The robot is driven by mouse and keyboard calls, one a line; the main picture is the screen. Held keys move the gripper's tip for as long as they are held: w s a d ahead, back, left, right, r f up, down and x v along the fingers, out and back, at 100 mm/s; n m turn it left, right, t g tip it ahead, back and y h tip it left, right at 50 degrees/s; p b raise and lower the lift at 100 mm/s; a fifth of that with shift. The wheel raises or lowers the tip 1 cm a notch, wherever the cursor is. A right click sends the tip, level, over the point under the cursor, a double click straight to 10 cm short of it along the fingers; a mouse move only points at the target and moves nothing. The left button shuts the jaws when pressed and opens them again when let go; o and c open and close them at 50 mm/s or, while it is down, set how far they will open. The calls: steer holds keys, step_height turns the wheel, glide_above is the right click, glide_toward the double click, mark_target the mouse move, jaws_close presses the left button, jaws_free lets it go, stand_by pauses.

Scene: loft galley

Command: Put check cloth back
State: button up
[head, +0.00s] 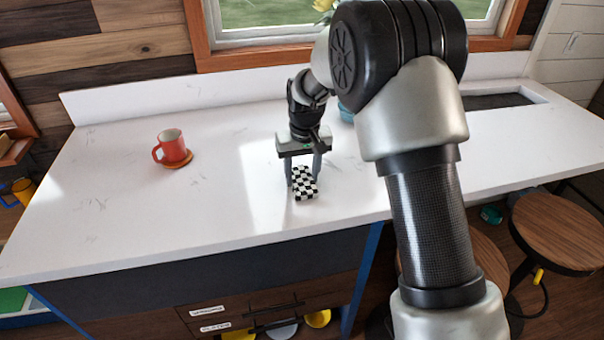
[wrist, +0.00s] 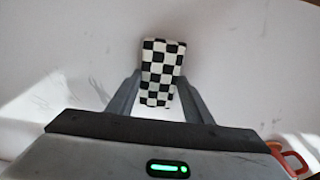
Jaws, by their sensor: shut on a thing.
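The check cloth (head: 305,190) is a small folded black-and-white checkered block on the white counter, near its front edge. In the wrist view the cloth (wrist: 160,75) sits between the two fingers. My gripper (head: 304,181) points down at the cloth, and its fingers (wrist: 160,92) are shut on the cloth's two sides. The cloth is at or very near the counter surface; I cannot tell if it is lifted.
The white counter (head: 110,205) is clear around the cloth. Below it are labelled drawers (head: 235,318). Round wooden stools (head: 560,232) stand at the right. A sink (head: 498,101) is at the back right.

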mark_target(303, 182)
steer(key=shift+f, duration=0.2)
steer(key=o, duration=1.1)
steer(key=shift+r, duration=0.1)
steer(key=shift+r, duration=0.1)
step_height(303, 182, up, 11)
steer(key=s, duration=0.2)
steer(key=s+d+r+t, duration=0.1)
steer(key=s+d+r, duration=0.5)
steer(key=d+r, duration=0.15)
steer(key=s+d+m+t, duration=0.1)
steer(key=s+d, duration=0.3)
steer(key=s, duration=0.7)
steer(key=s+d+r+m+t, duration=0.1)
steer(key=s+d, duration=0.4)
steer(key=s, duration=0.7)
steer(key=shift+s+d+r+m+t, duration=0.15)
steer(key=shift+r+m+t, duration=0.2)
steer(key=shift+m, duration=0.25)
